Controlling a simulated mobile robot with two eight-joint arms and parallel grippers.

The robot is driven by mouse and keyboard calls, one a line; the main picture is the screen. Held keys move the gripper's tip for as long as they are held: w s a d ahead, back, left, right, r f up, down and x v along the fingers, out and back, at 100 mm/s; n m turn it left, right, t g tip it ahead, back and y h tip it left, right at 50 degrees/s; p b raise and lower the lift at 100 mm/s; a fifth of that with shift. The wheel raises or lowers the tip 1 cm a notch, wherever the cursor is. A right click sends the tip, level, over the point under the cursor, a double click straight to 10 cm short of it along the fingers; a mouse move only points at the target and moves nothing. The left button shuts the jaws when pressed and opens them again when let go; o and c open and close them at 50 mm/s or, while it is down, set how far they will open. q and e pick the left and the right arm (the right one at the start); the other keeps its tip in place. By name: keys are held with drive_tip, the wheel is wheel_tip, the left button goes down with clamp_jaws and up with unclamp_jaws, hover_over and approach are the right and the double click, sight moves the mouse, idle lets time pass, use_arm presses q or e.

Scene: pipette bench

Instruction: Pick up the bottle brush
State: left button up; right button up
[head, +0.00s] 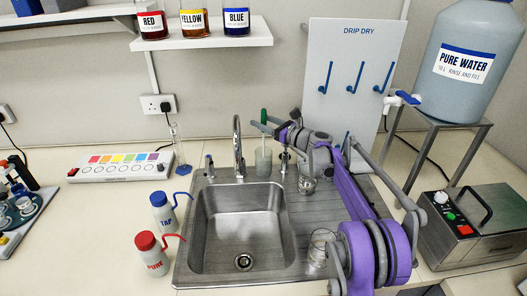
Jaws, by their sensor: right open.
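The bottle brush (264,116) shows as a green upright handle behind the sink, to the right of the tap. Its lower part stands in a grey-green cup (263,160), and its bristles cannot be made out. My right gripper (267,126) is open at the brush, with its fingers level with the lower handle, above the cup. Whether the fingers touch the handle cannot be told. My left gripper is out of view.
The steel sink (196,235) and tap (238,150) lie left of my purple right arm. Glass beakers (320,245) stand on the drainer close to it. A drip-dry board (340,50) rises behind. Blue-capped (160,212) and red-capped (151,258) wash bottles stand left of the sink.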

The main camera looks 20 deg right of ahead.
drive_tip(key=shift+s, duration=0.2)
drive_tip(key=c, duration=0.3)
clamp_jaws()
idle(0.8)
